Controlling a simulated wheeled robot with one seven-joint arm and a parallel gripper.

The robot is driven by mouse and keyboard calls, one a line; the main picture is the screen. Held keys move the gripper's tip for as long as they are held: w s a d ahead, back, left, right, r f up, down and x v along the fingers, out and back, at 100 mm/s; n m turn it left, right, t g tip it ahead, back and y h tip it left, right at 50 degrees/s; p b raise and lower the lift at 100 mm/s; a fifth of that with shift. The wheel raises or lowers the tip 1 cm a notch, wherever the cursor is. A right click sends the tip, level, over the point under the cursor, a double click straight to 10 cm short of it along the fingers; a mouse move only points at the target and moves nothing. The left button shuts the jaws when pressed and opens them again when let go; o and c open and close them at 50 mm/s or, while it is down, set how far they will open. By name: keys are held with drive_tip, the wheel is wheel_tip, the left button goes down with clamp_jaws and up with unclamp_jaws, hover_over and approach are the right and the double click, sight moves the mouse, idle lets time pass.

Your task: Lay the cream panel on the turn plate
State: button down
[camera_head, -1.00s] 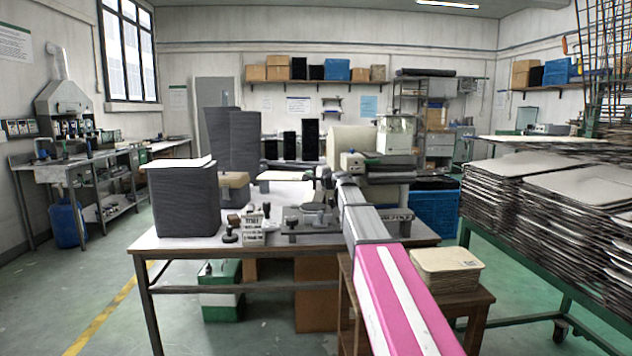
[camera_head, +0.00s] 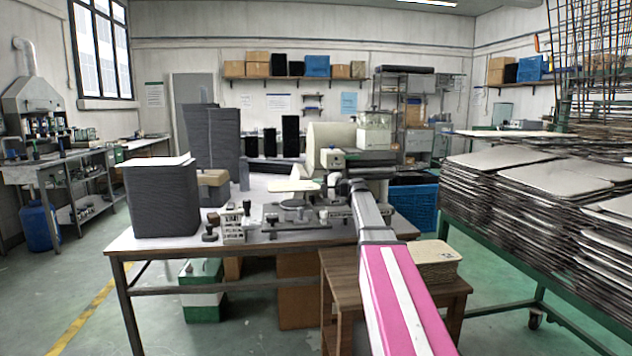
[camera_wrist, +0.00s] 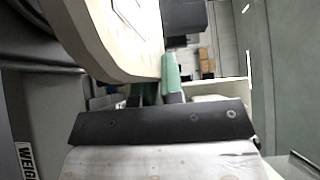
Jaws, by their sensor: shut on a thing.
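The cream panel (camera_head: 293,185) shows in the head view as a thin, pale, flat shape just left of my gripper (camera_head: 333,181), above the machine on the table. It looks roughly level. In the wrist view the cream panel (camera_wrist: 130,45) is large, with a rounded corner, and runs up from the green-tipped fingers of my gripper (camera_wrist: 160,88). My gripper is shut on its edge. The turn plate (camera_head: 296,203) seems to be the dark round part beneath the panel; it is mostly hidden, and I cannot tell whether they touch.
A stack of cream panels (camera_head: 436,268) lies on a wooden stool (camera_head: 345,262) at the table's front right. A tall dark stack (camera_head: 162,203) stands on the table's left. Small tools (camera_head: 232,226) line the front edge. A rack of panels (camera_head: 500,195) stands at right.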

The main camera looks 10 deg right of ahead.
drive_tip(key=shift+f, duration=2.85)
drive_tip(key=shift+f, duration=0.3)
drive_tip(key=c, duration=1.2)
unclamp_jaws()
drive_tip(key=shift+o, duration=0.2)
drive_tip(key=shift+f, duration=0.1)
